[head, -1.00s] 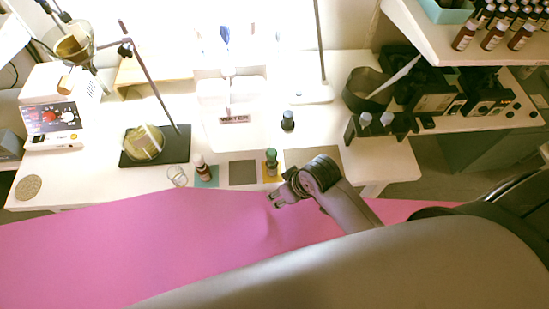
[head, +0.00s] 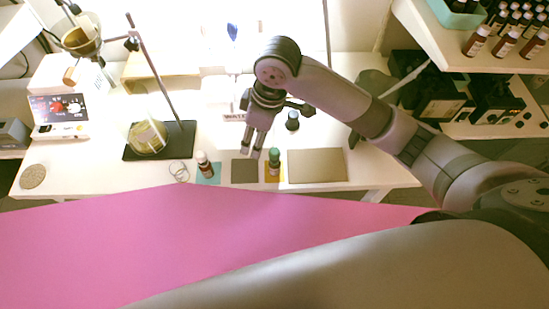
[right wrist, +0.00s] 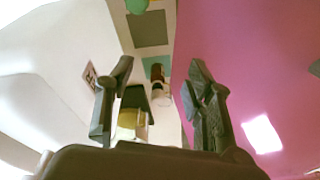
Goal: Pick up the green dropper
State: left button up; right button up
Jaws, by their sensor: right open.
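The green dropper (head: 273,163) is a small bottle with a green cap. It stands upright on a yellow mat (head: 271,180) near the table's front edge. Its green top (right wrist: 137,5) also shows at the top edge of the right wrist view. My right gripper (head: 251,153) points down over the table, just left of the green dropper and apart from it. In the right wrist view my right gripper (right wrist: 161,66) has its fingers spread, with nothing held between them. My left gripper is not in view.
A brown dropper bottle (head: 204,164) stands on a teal mat (head: 209,179) to the left. A grey mat (head: 244,172) lies between them, and a larger bare mat (head: 317,166) lies right. A dark-capped bottle (head: 292,121) stands behind. A glass ring (head: 179,172) is near the front edge.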

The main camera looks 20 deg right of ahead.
notch_tip(320, 180, up, 6)
jog(key=n+h, duration=0.1)
jog(key=h, duration=0.1)
send_over(275, 151)
jog(key=shift+g, duration=0.4)
notch_tip(275, 151, down, 12)
jog(key=shift+s+f+p, duration=0.1)
jog(key=shift+s+p, duration=0.05)
jog(key=shift+p, duration=0.4)
notch_tip(275, 151, down, 5)
jog(key=shift+f+p, duration=0.1)
jog(key=shift+p, duration=0.45)
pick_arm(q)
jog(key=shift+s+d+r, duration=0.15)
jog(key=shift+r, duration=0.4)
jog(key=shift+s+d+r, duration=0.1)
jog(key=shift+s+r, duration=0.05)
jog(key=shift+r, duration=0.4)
pick_arm(e)
jog(key=c, duration=0.8)
